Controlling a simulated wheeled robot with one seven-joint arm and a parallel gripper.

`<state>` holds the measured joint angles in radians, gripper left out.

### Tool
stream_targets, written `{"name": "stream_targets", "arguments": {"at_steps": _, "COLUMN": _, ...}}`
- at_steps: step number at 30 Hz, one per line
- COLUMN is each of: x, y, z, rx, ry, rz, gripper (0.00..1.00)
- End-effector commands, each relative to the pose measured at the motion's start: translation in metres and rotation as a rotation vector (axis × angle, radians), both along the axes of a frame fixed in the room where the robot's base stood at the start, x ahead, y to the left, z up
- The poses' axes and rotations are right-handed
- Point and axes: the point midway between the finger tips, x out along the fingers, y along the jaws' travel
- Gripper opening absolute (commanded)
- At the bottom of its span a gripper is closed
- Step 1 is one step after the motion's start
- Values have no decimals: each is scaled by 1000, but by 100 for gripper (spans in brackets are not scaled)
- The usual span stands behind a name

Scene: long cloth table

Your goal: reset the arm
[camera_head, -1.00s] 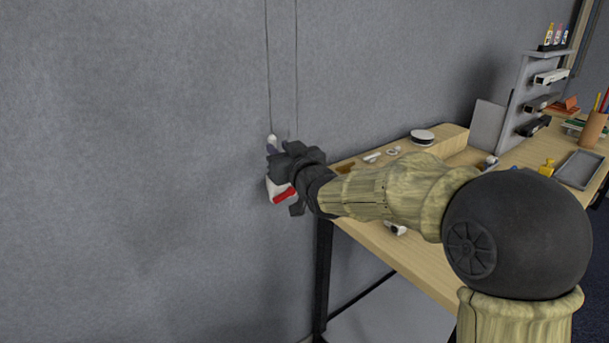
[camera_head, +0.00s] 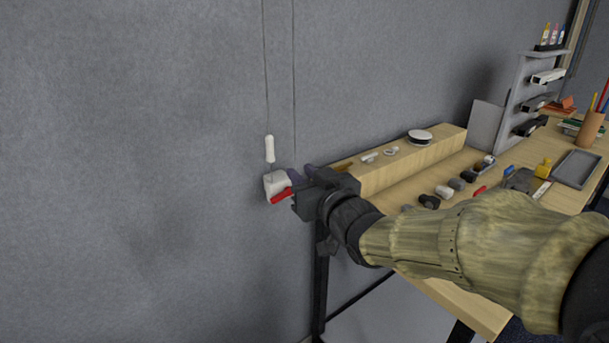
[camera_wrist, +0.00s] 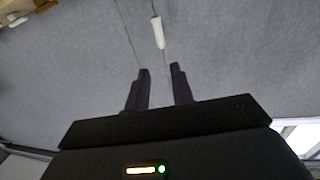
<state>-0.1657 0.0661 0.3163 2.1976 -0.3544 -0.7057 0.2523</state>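My gripper (camera_head: 300,183) is at the left end of the table, in front of the grey wall. In the wrist view its two dark fingers (camera_wrist: 160,82) stand apart with nothing between them. A white pull handle (camera_head: 269,149) hangs on a cord just beyond the fingers; it also shows in the wrist view (camera_wrist: 158,32). A white block with a red part (camera_head: 275,184) is beside the fingers in the head view. I cannot tell whether the gripper touches it.
The wooden table (camera_head: 455,290) carries a long wooden block (camera_head: 405,160) with small parts and a white disc (camera_head: 420,136). Several rolls, a grey tray (camera_head: 577,168) and a grey rack (camera_head: 520,95) stand to the right. The space left of the gripper is open along the wall.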

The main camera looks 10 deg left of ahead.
Motion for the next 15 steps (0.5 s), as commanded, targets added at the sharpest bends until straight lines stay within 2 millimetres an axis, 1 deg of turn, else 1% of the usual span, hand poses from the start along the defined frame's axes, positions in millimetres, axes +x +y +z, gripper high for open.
{"name": "stream_targets", "arguments": {"at_steps": 2, "x": 0, "y": 0, "z": -1, "rx": -1, "ry": 2, "rz": -2, "gripper": 24}}
{"name": "stream_targets", "arguments": {"at_steps": 5, "x": 3, "y": -8, "z": -8, "rx": -19, "ry": 23, "rz": -23, "gripper": 24}}
{"name": "stream_targets", "arguments": {"at_steps": 8, "x": 9, "y": -30, "z": -30, "rx": -67, "ry": 89, "rz": -85, "gripper": 24}}
{"name": "stream_targets", "arguments": {"at_steps": 11, "x": 13, "y": -66, "z": -65, "rx": -144, "ry": 202, "rz": -177, "gripper": 24}}
{"name": "stream_targets", "arguments": {"at_steps": 12, "x": 13, "y": -83, "z": -81, "rx": -177, "ry": 258, "rz": -218, "gripper": 24}}
{"name": "stream_targets", "arguments": {"at_steps": 14, "x": 9, "y": -110, "z": -107, "rx": -229, "ry": 350, "rz": -281, "gripper": 24}}
{"name": "stream_targets", "arguments": {"at_steps": 15, "x": 4, "y": -128, "z": -123, "rx": -260, "ry": 413, "rz": -320, "gripper": 24}}
